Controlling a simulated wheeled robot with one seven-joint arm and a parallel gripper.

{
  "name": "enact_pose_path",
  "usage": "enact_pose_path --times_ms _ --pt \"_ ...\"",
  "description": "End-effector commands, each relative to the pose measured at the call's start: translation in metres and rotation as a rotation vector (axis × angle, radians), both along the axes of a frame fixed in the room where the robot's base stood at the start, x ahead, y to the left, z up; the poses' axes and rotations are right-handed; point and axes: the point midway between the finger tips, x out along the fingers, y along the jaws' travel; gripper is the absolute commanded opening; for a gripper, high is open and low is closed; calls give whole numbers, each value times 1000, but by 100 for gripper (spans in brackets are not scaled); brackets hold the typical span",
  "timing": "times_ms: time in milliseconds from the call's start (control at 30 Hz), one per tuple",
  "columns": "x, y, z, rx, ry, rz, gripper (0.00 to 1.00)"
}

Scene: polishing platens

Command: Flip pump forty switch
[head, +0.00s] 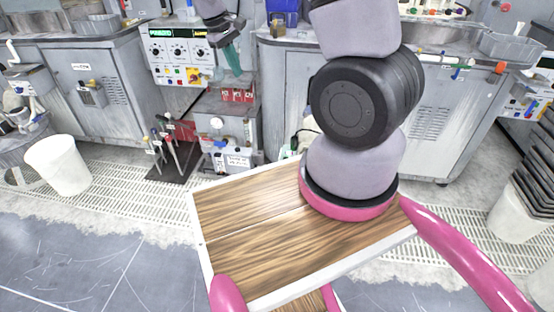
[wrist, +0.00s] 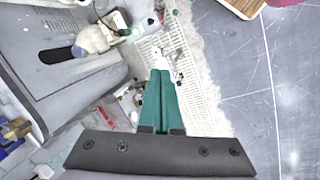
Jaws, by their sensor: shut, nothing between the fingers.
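A white control panel (head: 183,54) with green displays, several black knobs and a yellow-and-red switch (head: 193,76) hangs between the two grey cabinets in the head view. No label for pump forty can be read, so I cannot tell which switch it is. My gripper (head: 234,66), with teal fingers, is just right of the panel and apart from the switch. In the wrist view my gripper (wrist: 162,75) is shut and empty, pointing down over the floor grating. The panel cannot be made out in the wrist view.
A pump unit (head: 213,125) stands low below the panel, beside a dark rack of tools (head: 175,150). Grey cabinets stand left (head: 95,90) and right (head: 285,85). A white bucket (head: 58,165) is on the floor at left. My wooden-topped base fills the front.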

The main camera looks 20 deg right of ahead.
Motion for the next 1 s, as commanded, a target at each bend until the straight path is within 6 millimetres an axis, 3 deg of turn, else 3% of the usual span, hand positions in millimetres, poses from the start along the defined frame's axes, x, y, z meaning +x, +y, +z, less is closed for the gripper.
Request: enact_pose_path --times_ms 33,333,700,900,1000 --pt "4 3 -21 -34 30 40 0" --pt "17 13 -129 -224 179 297 0" --pt "7 7 -266 -461 367 645 0" --pt "-4 -4 -326 -568 457 815 0" --pt "-9 -9 -345 -605 488 873 0"
